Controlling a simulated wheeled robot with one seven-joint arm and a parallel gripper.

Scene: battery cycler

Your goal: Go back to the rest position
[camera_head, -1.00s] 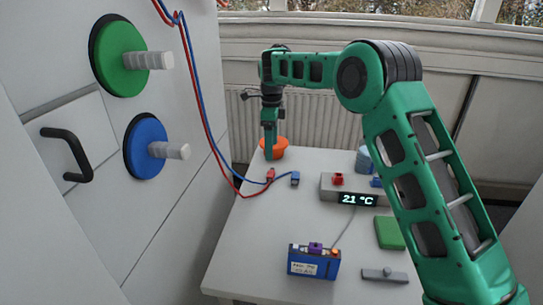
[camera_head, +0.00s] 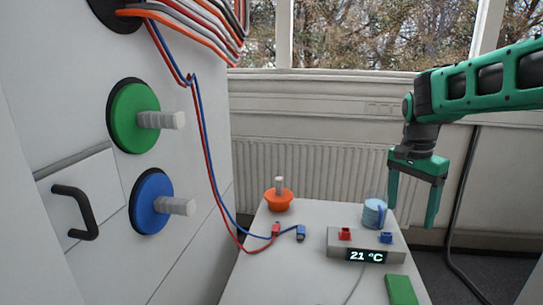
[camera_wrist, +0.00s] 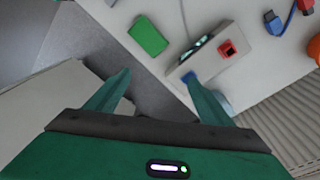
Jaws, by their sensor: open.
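My green gripper (camera_head: 411,205) hangs at the right in the head view, beyond the right edge of the white table (camera_head: 300,285). Its two fingers point down and are spread apart with nothing between them. In the wrist view the open fingers (camera_wrist: 158,97) also show empty, over the table's edge and the grey floor. The left finger in the head view appears close to the blue cup (camera_head: 374,213); I cannot tell whether they touch.
A green block (camera_head: 401,290), an orange bowl-like piece (camera_head: 279,199), a red plug (camera_head: 276,230) and a blue plug (camera_head: 300,233) are on the table. A cabinet with green (camera_head: 133,115) and blue (camera_head: 148,200) discs stands left.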

